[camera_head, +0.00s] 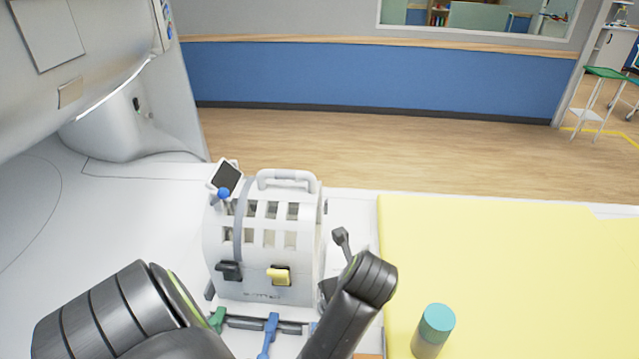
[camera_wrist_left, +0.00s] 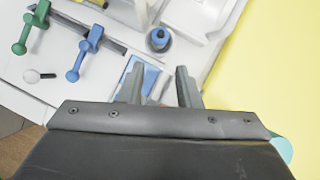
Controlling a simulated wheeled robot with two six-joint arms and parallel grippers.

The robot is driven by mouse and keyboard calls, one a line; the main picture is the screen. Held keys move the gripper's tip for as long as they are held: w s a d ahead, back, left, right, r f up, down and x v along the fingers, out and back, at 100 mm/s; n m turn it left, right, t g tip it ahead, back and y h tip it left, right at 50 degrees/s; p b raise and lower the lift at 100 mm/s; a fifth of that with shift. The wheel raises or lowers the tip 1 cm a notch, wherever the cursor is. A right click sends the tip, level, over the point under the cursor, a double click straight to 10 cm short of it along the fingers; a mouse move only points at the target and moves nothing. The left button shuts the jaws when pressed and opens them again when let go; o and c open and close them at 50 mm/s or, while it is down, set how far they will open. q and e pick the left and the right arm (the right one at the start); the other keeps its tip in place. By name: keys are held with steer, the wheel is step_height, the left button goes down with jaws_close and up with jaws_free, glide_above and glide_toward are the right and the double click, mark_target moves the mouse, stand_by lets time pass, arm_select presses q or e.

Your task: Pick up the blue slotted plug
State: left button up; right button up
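A round blue plug-like piece with a dark ring (camera_wrist_left: 158,40) lies past the fingertips in the left wrist view; I cannot make out a slot in it. My left gripper (camera_wrist_left: 159,68) is open, with nothing gripped between its fingers. A flat blue piece (camera_wrist_left: 138,72) shows beneath and partly behind the left finger. A blue T-shaped piece (camera_wrist_left: 80,62) and a green one (camera_wrist_left: 31,27) lie to the left along a dark rail. In the head view they show as blue (camera_head: 269,337) and green (camera_head: 216,319) pieces in front of the white cage. My right gripper is not in view.
The white slatted cage with a top handle (camera_head: 265,235) stands close ahead, with a small screen (camera_head: 227,178) at its upper left. A teal-topped cylinder (camera_head: 436,324) stands on the yellow surface (camera_head: 510,270) at right. That surface is otherwise largely clear.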

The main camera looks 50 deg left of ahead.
arm_select(q)
steer(key=x, duration=1)
steer(key=shift+s, duration=0.1)
steer(key=shift+f, duration=0.55)
steer(key=shift+w+a+f, duration=0.25)
steer(key=shift+a, duration=0.05)
steer(key=shift+w+a+f+p, duration=0.25)
steer(key=shift+a+f+p, duration=0.1)
steer(key=shift+a+f, duration=0.15)
steer(key=shift+w+a+f+p, duration=0.25)
steer(key=shift+a+f+p, duration=0.15)
steer(key=shift+f, duration=0.25)
steer(key=shift+x, duration=0.8)
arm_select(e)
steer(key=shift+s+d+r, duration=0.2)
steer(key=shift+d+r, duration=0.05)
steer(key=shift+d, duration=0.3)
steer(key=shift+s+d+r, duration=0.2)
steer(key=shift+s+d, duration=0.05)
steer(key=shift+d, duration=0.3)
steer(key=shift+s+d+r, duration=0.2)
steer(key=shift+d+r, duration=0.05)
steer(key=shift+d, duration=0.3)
